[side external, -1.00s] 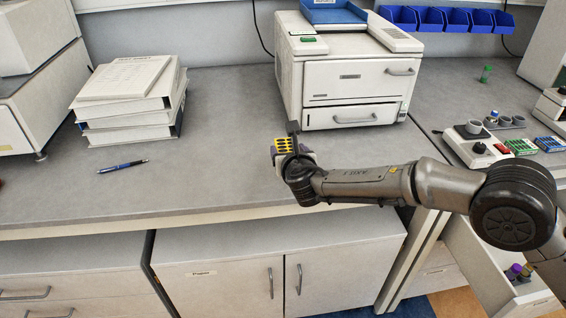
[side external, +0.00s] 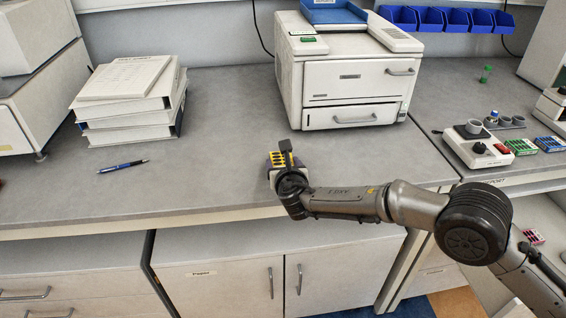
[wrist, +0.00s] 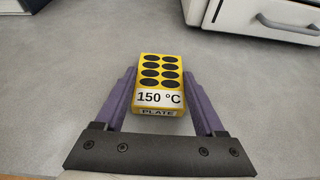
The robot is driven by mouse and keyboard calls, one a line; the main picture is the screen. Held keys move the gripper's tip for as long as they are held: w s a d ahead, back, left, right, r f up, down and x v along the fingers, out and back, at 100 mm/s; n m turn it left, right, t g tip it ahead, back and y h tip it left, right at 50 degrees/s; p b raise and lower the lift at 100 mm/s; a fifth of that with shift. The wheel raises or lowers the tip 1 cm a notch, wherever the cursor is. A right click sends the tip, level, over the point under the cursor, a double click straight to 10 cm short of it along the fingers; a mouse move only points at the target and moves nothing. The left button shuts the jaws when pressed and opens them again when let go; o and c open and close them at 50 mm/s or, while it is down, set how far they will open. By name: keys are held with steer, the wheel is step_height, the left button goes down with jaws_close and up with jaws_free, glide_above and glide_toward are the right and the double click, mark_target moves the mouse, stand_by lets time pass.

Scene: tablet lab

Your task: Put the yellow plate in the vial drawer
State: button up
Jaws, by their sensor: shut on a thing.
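The yellow plate (side external: 278,160) has rows of dark round wells. In the wrist view the plate (wrist: 160,70) shows a white "150 °C" label and the word PLATE. My gripper (side external: 284,157) is shut on it, with one purple finger on each side in the wrist view. The plate is over the bench near its front edge; I cannot tell its exact height. An open drawer (side external: 545,215) at the lower right is partly hidden behind my arm. A small pink-red rack (side external: 533,237) shows in it. Whether this is the vial drawer is not readable.
A white instrument (side external: 345,80) with a closed front drawer stands behind the gripper. Binders (side external: 130,100) and a pen (side external: 123,166) lie on the left. A control box (side external: 480,145) with cups stands on the right bench.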

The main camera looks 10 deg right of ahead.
steer(key=o, duration=1.3)
steer(key=shift+f, duration=0.1)
steer(key=v, duration=1.4)
steer(key=shift+w+a, duration=0.1)
steer(key=shift+a, duration=0.15)
steer(key=shift+d, duration=0.1)
